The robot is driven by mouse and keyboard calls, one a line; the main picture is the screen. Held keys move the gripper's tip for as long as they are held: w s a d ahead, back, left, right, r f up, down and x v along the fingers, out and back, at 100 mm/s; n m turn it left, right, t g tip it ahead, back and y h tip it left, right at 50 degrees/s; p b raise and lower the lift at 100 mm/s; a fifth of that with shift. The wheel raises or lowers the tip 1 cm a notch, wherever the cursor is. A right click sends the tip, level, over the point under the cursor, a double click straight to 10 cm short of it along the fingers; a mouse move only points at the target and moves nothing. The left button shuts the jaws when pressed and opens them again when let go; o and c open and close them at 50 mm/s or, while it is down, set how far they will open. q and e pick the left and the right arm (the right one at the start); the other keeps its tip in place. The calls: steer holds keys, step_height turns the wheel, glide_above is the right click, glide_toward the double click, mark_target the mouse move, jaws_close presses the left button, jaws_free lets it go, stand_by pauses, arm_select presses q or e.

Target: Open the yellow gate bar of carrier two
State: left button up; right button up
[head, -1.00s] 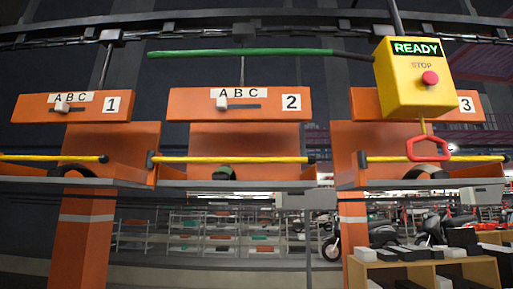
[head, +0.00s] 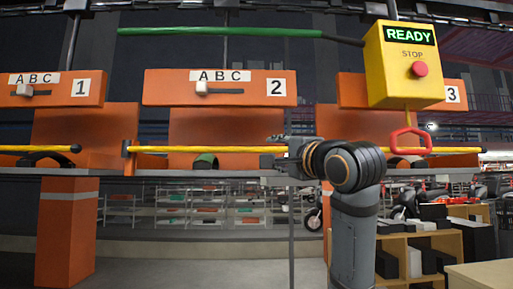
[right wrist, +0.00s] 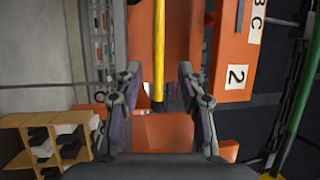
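Carrier two (head: 220,88) is orange, with an "ABC" slider and the number 2. My right gripper (head: 272,155) is at the bar's right end and hides that end in the head view. In the right wrist view, the gripper (right wrist: 158,78) is open. The yellow bar (right wrist: 159,45) runs between its two fingers, with a gap on each side, and its dark tip shows there. My left gripper is not in view.
Carriers one (head: 55,88) and three (head: 352,90) flank it, with their yellow bars level. A yellow READY box (head: 405,65) with a red stop button and red handle (head: 410,140) hangs at the right. A green rod (head: 220,32) spans above. A dark-green arched item (head: 205,160) sits in carrier two.

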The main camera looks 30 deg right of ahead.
mark_target(257, 150)
steer(key=p+x, duration=0.6)
steer(key=x, duration=0.4)
steer(key=shift+w, duration=0.1)
steer(key=shift+w+f+p, duration=0.1)
steer(key=shift+w+p, duration=0.2)
steer(key=shift+w, duration=0.1)
steer(key=shift+s, duration=0.1)
jaws_close()
